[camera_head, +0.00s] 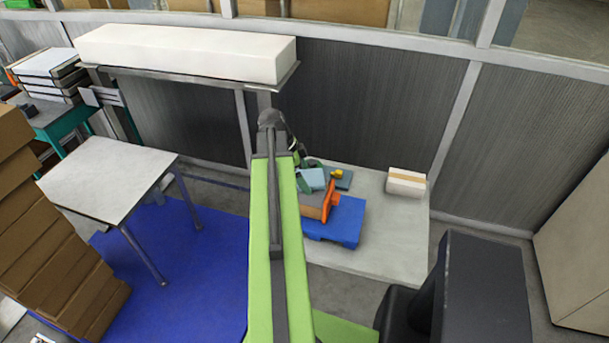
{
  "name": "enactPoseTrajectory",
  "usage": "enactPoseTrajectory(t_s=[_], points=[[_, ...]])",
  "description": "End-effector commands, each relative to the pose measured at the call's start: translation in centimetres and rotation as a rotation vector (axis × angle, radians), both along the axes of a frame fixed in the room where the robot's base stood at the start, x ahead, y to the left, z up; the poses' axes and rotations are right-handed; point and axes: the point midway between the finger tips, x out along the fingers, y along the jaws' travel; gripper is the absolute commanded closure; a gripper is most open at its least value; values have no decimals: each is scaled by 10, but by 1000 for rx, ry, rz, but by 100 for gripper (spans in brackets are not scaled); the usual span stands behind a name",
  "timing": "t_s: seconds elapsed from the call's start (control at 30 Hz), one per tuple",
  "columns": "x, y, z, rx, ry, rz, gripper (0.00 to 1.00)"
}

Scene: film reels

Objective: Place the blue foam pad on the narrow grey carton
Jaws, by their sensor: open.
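A small light-blue flat piece (312,180), which looks like the blue foam pad, lies in a cluster of items on the low pale platform (395,240). My arm partly hides the left of the cluster. A pale grey-white carton (406,183) with a tan band sits alone at the platform's back right; I cannot tell for sure that it is the narrow grey carton. My gripper (302,179) is at the left edge of the cluster, near the light-blue piece, mostly hidden behind my green arm. It is open, and its fingers are hard to make out.
An orange and brown item (327,203) lies on a larger blue block (345,222), with a small yellow piece (337,174) behind. The platform between cluster and carton is clear. A white table (110,180) and stacked brown boxes (50,250) stand left. A dark panel wall runs behind.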

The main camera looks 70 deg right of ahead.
Motion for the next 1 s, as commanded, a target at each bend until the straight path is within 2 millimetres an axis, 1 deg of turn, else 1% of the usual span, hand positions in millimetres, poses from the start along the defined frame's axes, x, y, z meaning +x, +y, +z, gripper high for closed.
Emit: enactPoseTrajectory(t_s=[0.17, 0.27, 0.37, 0.6, 0.7, 0.83, 1.0], points=[[0, 0, 6, 0, 0, 0, 0], [3, 1, 17, 0, 0, 0, 0], [8, 4, 34, 0, 0, 1, 0], [27, 13, 88, 0, 0, 1, 0], [34, 16, 106, 0, 0, 0, 0], [40, 19, 116, 0, 0, -1, 0], [41, 20, 114, 0, 0, -1, 0]])
